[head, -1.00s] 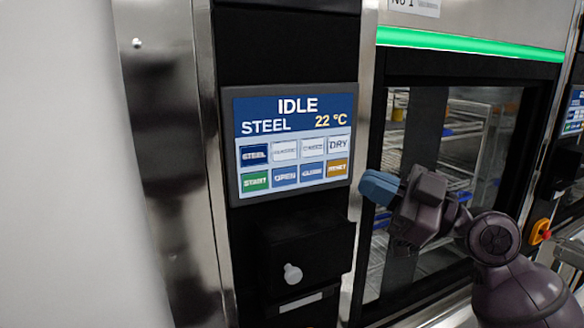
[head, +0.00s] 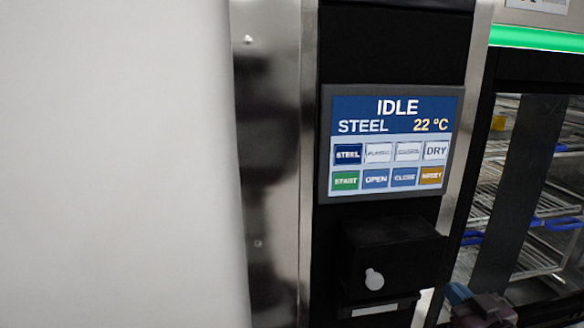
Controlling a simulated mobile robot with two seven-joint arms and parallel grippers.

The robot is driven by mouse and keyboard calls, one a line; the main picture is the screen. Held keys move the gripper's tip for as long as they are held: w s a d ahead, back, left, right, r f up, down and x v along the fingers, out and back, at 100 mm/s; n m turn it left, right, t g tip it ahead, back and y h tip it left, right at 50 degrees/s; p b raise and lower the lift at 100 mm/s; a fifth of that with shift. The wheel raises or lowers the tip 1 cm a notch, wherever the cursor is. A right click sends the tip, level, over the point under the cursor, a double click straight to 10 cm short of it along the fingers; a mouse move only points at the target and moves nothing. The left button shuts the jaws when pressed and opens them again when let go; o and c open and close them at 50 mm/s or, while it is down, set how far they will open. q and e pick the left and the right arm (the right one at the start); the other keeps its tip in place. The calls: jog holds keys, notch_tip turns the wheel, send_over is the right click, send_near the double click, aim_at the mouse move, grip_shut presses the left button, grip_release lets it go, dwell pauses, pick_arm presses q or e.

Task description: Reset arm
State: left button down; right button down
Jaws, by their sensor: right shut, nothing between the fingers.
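My right gripper (head: 472,300) shows only in part at the bottom right edge of the head view, with a blue fingertip and a dark purple-brown body. It is shut and empty, low in front of the washer's glass door and right of the control column. The washer's control screen (head: 390,143) reads IDLE, STEEL, 22 °C, with two rows of buttons including START, OPEN and DRY. The gripper is below and to the right of this screen, apart from it in the picture. My left gripper is out of view.
A black box with a light knob (head: 374,279) juts out below the screen. The glass door (head: 536,150) at the right shows wire racks with blue parts inside. A green light strip (head: 540,38) runs above it. A steel post (head: 268,170) and a plain pale wall (head: 110,170) fill the left.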

jog(key=s+a+f+m+g+h, duration=0.1)
jog(key=s+a+f+g, duration=0.1)
jog(key=s+f, duration=0.8)
jog(key=s+a+f+m+g+h, duration=0.1)
jog(key=s+f+g, duration=0.3)
jog(key=s+f, duration=0.7)
notch_tip(320, 180, down, 6)
jog(key=shift+a+f+h, duration=0.1)
jog(key=shift+a+h, duration=0.25)
jog(key=shift+h, duration=0.35)
